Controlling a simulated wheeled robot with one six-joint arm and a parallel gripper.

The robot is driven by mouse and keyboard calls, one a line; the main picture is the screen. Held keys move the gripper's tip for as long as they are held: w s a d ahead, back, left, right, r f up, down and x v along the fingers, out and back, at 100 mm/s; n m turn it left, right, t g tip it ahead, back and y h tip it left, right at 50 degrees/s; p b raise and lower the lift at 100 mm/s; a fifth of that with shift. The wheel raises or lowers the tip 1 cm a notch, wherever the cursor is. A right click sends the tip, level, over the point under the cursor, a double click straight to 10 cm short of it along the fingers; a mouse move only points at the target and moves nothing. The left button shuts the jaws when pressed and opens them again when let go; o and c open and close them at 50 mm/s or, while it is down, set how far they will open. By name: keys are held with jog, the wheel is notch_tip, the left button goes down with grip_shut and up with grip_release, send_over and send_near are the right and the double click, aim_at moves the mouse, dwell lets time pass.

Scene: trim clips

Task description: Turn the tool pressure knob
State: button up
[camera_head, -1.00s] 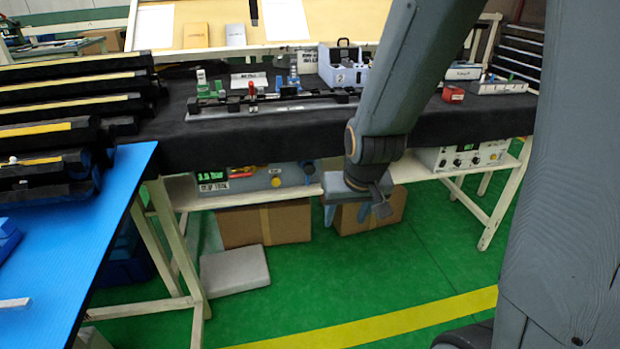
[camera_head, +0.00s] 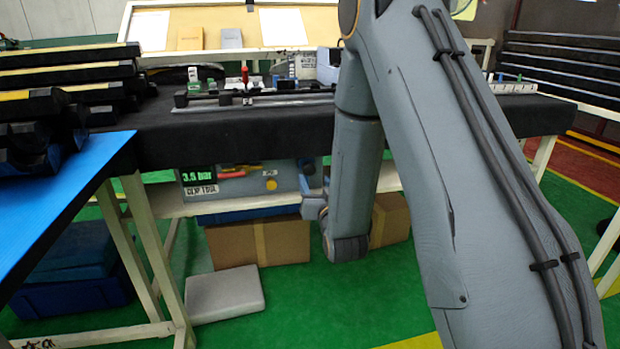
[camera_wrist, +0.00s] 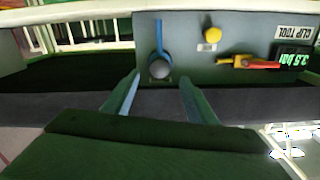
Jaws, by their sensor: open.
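The clip tool unit is a blue-grey box (camera_head: 225,190) under the black-covered bench, with a green display (camera_head: 197,173) that seems to read 3.5 bar. A yellow knob (camera_head: 271,185) sits on its front; it also shows in the wrist view (camera_wrist: 212,33). There, a round grey knob-like part (camera_wrist: 159,68) with a blue bar is on the same panel. I cannot tell for sure which part is the pressure knob. My gripper (camera_wrist: 160,82) is open and empty, its fingers either side of the grey part in the picture; contact is not clear. My arm partly hides the gripper in the head view.
A red and yellow tool (camera_wrist: 250,62) lies along the panel. A cardboard box (camera_head: 235,243) and a grey slab (camera_head: 225,294) are on the green floor below. A blue-topped table (camera_head: 50,200) stands at the left. The bench edge is above my gripper.

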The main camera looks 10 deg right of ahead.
aim_at(310, 170)
jog(key=shift+w+b, duration=0.35)
jog(key=shift+w, duration=3.25)
jog(key=c, duration=1.1)
jog(key=shift+o, duration=0.2)
